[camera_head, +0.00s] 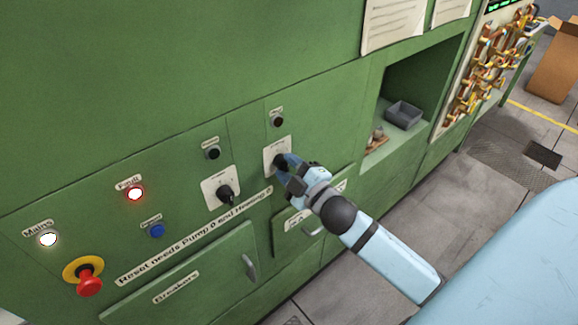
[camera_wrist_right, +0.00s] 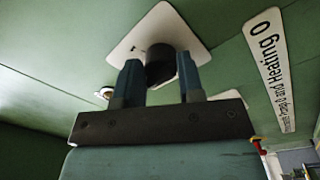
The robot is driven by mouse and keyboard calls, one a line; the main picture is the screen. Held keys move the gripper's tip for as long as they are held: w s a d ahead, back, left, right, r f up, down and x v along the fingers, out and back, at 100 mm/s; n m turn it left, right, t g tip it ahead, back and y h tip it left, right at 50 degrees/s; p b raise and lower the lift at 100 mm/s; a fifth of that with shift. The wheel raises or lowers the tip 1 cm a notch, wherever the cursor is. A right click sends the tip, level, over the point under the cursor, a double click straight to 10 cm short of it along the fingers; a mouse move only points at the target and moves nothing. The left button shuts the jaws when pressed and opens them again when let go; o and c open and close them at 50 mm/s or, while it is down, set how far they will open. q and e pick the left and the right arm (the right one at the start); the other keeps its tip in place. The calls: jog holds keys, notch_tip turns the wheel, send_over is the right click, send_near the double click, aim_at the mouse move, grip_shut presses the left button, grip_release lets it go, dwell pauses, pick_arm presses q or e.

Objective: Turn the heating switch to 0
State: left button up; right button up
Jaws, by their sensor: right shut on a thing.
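A rotary switch with a black knob (camera_wrist_right: 160,66) on a white plate (camera_head: 270,156) is on the green panel. Its plate label is too small to read, so I cannot tell whether it is the heating switch. My right gripper (camera_head: 284,166) is shut on this knob, one finger on each side in the right wrist view (camera_wrist_right: 159,72). The fingers and hand mostly hide the knob and its pointer in the head view. A second rotary switch (camera_head: 225,194) stands free to the left, its knob tilted. My left gripper is not in view.
A sign (camera_wrist_right: 272,70) about pump 0 and heating 0 runs below the switches. Left are a lit red fault lamp (camera_head: 134,194), a white mains lamp (camera_head: 48,240), a blue button (camera_head: 157,230) and a red emergency stop (camera_head: 88,282). A drawer handle (camera_head: 314,230) sits below my gripper.

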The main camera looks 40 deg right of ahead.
jog(key=shift+f, duration=0.1)
jog(key=o, duration=0.9)
jog(key=s+b, duration=0.3)
jog(key=s, duration=1)
jog(key=shift+s+d+f, duration=0.25)
jog(key=shift+s+d, duration=0.1)
jog(key=shift+s, duration=0.05)
jog(key=shift+f, duration=0.1)
